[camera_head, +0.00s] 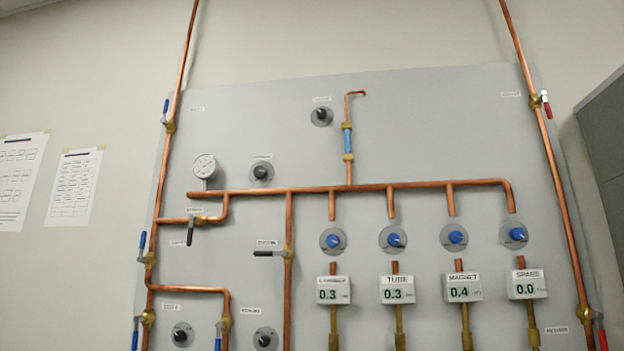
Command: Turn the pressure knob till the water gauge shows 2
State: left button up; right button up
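The grey panel (270,110) fills most of the head view. A round white dial gauge (205,166) sits on the left end of the copper manifold; its reading is too small to tell. A black knob (261,171) is just right of the gauge, under a label too blurred to read. Another black knob (320,115) is higher up, left of a blue tube section (348,140). Two more black knobs, at lower left (181,335) and lower middle (265,339), are near the bottom edge. I cannot tell by label which is the pressure knob. Neither gripper is in view.
Several blue knobs (333,239) stand in a row above digital displays (333,290) reading 0.3, 0.3, 0.4 and 0.0. Lever valves stick out, one black (268,253). Copper pipes (177,90) run up both sides. A dark grey surface (606,150) is at the right edge.

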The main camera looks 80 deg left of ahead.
aim_at(260, 172)
jog(key=u, duration=2.85)
